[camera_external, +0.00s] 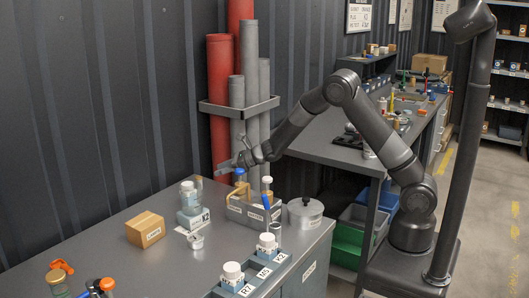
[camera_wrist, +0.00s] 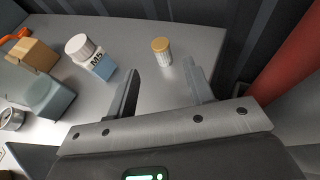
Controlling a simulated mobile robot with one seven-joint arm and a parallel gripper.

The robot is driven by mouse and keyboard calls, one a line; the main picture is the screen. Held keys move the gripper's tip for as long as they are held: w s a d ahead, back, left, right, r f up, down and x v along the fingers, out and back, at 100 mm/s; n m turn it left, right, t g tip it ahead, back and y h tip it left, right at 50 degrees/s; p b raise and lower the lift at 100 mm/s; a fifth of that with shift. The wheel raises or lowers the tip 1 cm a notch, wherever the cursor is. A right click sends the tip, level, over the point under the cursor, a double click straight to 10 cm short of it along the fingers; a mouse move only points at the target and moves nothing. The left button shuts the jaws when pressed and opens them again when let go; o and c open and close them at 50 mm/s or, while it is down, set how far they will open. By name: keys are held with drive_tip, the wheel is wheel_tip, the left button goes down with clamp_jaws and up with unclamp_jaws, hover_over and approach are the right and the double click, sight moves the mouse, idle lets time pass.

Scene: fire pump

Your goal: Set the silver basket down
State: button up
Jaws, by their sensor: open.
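A grey open basket with a label on its front (camera_external: 246,217) sits on the grey bench, with bottles standing in it; it looks like the silver basket. My gripper (camera_external: 232,163) is above and slightly left of it, apart from it, pointing left. In the wrist view my gripper (camera_wrist: 160,69) is open, its two fingers spread with nothing held. A small jar with a yellow lid (camera_wrist: 162,52) stands on the bench beyond the fingertips. The basket cannot be made out in the wrist view.
A lidded silver pot (camera_external: 305,213) stands right of the basket. Red and grey pipes (camera_external: 219,105) rise behind. The bench's left middle is partly clear.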

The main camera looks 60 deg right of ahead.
drive_tip(key=shift+v, duration=0.8)
drive_tip(key=s+d+r+m+h, duration=0.4)
drive_tip(key=s+d+r+m, duration=0.2)
drive_tip(key=s+r+m, duration=0.4)
drive_tip(key=s+d+r+m+h, duration=0.4)
drive_tip(key=s+d+r+m, duration=0.25)
drive_tip(key=m, duration=0.65)
drive_tip(key=s+a+m+g, duration=0.2)
drive_tip(key=s+m+g, duration=0.4)
drive_tip(key=s+m, duration=1.3)
drive_tip(key=s, duration=1.1)
drive_tip(key=shift+s+a+y, duration=0.2)
drive_tip(key=shift+y, duration=0.2)
